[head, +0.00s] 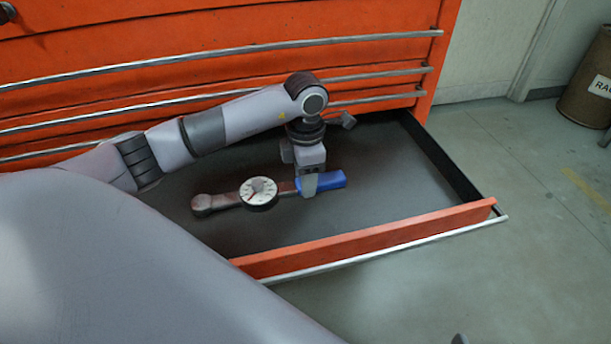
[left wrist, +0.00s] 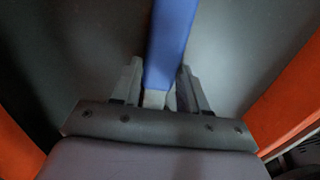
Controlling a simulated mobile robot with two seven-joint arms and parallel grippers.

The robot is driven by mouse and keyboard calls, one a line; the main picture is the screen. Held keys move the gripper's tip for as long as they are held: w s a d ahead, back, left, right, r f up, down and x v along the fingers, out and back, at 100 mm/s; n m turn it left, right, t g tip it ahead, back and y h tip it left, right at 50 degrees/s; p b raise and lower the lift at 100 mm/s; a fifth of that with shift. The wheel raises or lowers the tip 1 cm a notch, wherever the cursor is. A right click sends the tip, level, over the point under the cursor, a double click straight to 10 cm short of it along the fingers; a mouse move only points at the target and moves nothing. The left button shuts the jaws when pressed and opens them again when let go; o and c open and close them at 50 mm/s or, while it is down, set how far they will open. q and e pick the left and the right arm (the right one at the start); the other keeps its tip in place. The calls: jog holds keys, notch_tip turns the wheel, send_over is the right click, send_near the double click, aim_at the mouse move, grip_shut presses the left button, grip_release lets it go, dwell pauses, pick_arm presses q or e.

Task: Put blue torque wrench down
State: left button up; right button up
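The blue torque wrench (head: 330,180) has a blue handle, a brown-grey shaft and a round white dial. It lies level inside the open drawer (head: 370,236), at or just above its dark floor; I cannot tell whether it touches. My left gripper (head: 309,190) points down with its fingers around the blue handle. In the left wrist view the handle (left wrist: 170,45) runs between the two fingers (left wrist: 162,88), which sit close against both sides. My right gripper is not in view.
The drawer belongs to an orange cabinet (head: 200,30) with long metal handles. Its orange front edge and bar stand nearest. Bare drawer floor lies to the right of the wrench. A brown barrel (head: 588,85) stands on the floor at the far right.

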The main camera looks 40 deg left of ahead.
pick_arm(q)
jog(key=shift+o, duration=1.1)
notch_tip(320, 180, up, 12)
jog(key=p, duration=0.3)
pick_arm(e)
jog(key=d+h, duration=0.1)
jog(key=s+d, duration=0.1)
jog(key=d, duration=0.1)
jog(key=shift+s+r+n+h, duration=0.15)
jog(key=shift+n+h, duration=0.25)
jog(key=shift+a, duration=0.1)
